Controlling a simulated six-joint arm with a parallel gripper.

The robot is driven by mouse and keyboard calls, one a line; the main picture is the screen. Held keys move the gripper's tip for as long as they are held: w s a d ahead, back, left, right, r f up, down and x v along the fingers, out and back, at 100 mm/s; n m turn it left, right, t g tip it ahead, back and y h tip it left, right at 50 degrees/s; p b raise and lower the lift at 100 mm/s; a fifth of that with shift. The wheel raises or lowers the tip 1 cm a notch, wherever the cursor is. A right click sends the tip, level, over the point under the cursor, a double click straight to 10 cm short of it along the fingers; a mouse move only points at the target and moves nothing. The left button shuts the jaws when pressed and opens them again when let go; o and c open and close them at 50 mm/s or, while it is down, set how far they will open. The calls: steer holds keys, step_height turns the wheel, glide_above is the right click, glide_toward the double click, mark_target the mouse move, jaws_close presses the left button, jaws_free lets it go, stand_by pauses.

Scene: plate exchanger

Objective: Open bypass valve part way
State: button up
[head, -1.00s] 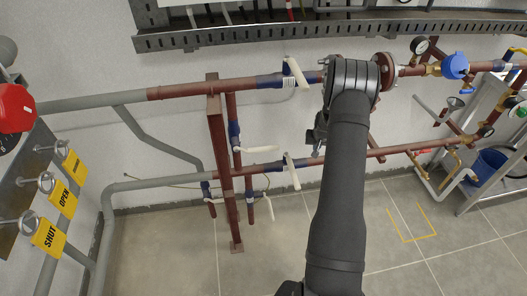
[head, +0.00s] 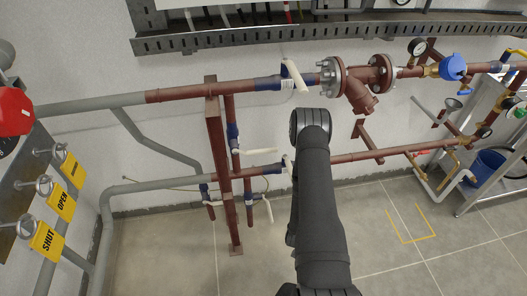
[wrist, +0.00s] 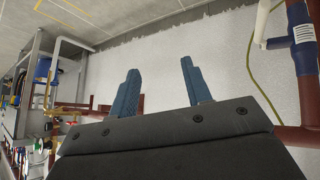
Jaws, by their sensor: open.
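Several blue-bodied valves with white lever handles sit on the red-brown pipework; no label shows which is the bypass valve. One valve (head: 268,83) is on the upper pipe, its lever across the pipe. Another (head: 272,168) is on the lower pipe, its lever partly behind my arm. A valve on the vertical link pipe (head: 234,137) has its lever (head: 259,151) sticking out to the right. My gripper (wrist: 160,68) is open and empty in the wrist view, its fingers against bare wall. A blue valve (wrist: 303,35) with a white lever stands right of the fingers, apart from them. My arm hides the gripper in the head view.
A red-brown upright post (head: 221,165) stands left of the link pipe. A flanged strainer (head: 358,82) hangs on the upper pipe. Yellow tags (head: 47,242) hang at the left, two reading SHUT and OPEN. A metal cable tray (head: 330,29) runs above. Floor below is mostly clear.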

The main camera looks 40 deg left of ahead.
steer(key=s+r, duration=0.1)
steer(key=s, duration=0.2)
steer(key=n+t+y, duration=0.5)
steer(key=n+y, duration=0.7)
steer(key=n, duration=0.9)
glide_toward(264, 153)
steer(key=x, duration=1.1)
steer(key=shift+c, duration=0.5)
jaws_close()
